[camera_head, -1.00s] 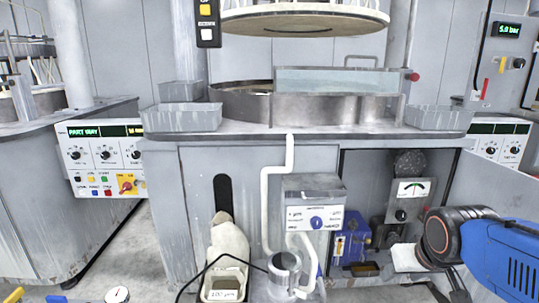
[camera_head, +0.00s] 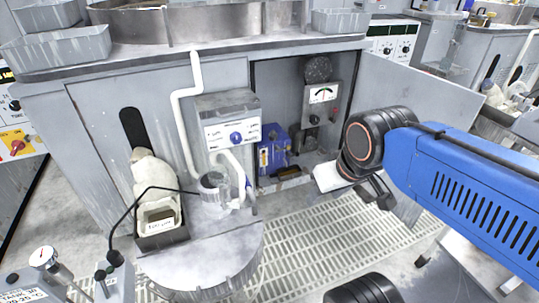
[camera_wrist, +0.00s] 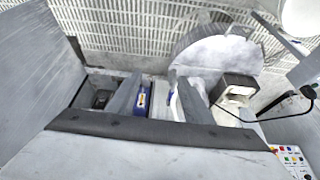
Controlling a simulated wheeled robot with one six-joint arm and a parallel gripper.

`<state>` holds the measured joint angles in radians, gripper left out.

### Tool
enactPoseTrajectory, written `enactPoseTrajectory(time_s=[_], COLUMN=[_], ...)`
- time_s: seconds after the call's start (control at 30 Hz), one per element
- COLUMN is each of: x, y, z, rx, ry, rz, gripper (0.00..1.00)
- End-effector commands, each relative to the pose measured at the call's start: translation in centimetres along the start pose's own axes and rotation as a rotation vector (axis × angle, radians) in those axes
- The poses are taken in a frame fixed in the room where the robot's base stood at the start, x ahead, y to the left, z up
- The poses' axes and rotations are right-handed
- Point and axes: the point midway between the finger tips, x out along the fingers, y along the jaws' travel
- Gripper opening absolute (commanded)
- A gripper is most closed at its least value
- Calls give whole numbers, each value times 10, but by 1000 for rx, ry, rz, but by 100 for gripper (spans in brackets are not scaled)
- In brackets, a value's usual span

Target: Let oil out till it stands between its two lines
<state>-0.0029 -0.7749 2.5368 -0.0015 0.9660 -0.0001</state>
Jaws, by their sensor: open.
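A blue oil unit (camera_head: 273,150) stands on the floor of the open cabinet, with a narrow yellow-and-white sight gauge (camera_head: 263,157) on its front left. The oil level and the lines are too small to read. A shallow dark tray (camera_head: 284,182) lies in front of it. My gripper (camera_head: 378,196) is open and empty, right of the blue unit and apart from it, in front of the cabinet.
The cabinet door (camera_head: 400,125) stands open on the right. A grey control box (camera_head: 230,128) with white pipes and a round drum (camera_head: 200,255) stand left. Grating (camera_head: 340,238) covers the free floor.

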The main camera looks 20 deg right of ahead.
Motion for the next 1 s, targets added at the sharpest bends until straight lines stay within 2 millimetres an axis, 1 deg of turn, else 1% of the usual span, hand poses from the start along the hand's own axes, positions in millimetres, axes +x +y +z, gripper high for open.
enactPoseTrajectory(time_s=[0.03, 0.07, 0.1, 0.17, 0.27, 0.37, 0.57, 0.6, 0.8, 1.0], x=[0, 0, 0, 1, 6, 15, 41, 47, 78, 113], y=[0, 0, 0, 1, 4, 11, 30, 34, 54, 77], z=[0, 0, -1, -3, -16, -41, -102, -114, -170, -222], rx=[0, 0, 0, 2, 11, 23, 52, 56, 77, 92], ry=[0, 0, 0, 2, 15, 42, 113, 128, 201, 274], rz=[0, 0, 0, 2, 11, 28, 66, 73, 102, 122], gripper=[46, 51, 53, 53, 53, 53, 53, 53, 53, 53])
